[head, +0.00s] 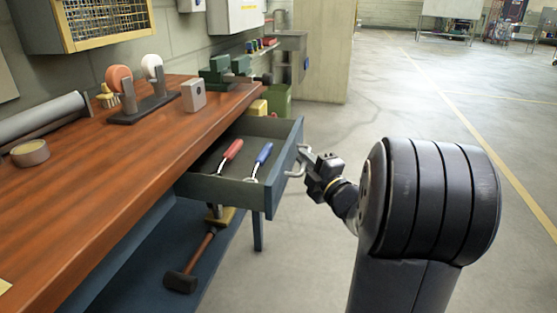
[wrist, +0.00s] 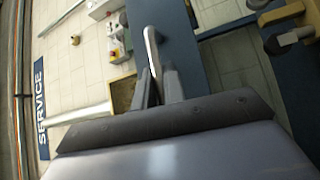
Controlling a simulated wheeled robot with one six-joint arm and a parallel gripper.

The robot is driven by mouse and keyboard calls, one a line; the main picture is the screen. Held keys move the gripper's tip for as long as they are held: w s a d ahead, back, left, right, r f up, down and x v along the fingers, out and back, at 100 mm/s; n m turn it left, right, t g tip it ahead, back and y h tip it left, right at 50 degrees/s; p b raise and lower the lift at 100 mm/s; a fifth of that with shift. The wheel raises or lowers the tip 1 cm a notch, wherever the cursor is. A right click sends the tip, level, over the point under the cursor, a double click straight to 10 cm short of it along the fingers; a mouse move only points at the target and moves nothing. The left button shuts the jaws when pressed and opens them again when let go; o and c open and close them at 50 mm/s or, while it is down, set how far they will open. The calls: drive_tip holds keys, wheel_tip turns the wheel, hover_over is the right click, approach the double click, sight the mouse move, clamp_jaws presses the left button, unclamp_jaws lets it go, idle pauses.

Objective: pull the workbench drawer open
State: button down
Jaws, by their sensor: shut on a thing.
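The workbench drawer (head: 230,190) is dark grey-blue and stands pulled out from under the wooden bench top (head: 150,140) in the head view. A red-handled screwdriver (head: 230,156) and a blue-handled screwdriver (head: 262,160) lie inside it. My gripper (head: 306,160) is at the drawer front, shut on the pale metal handle (head: 294,170). In the wrist view the handle (wrist: 152,50) runs between the two fingers of my gripper (wrist: 158,84), in front of the blue-grey drawer front (wrist: 168,40). The drawer's back end is hidden under the bench top.
A mallet (head: 190,265) lies on the lower shelf (head: 215,270) beneath the drawer. The concrete floor (head: 400,100) to the right is clear.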

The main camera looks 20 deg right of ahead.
drive_tip(key=shift+s+d, duration=0.75)
drive_tip(key=shift+d, duration=0.3)
drive_tip(key=shift+s+d, duration=0.75)
drive_tip(key=shift+d, duration=0.25)
drive_tip(key=c, duration=1.5)
unclamp_jaws()
drive_tip(key=s+d+f+p, duration=0.1)
drive_tip(key=s, duration=0.9)
drive_tip(key=shift+s+d+f, duration=0.3)
drive_tip(key=shift+w, duration=0.1)
drive_tip(key=w+a+r+b, duration=0.1)
drive_tip(key=w, duration=0.9)
drive_tip(key=shift+w+a+r, duration=0.25)
drive_tip(key=shift+a+r, duration=0.05)
drive_tip(key=shift+a, duration=0.05)
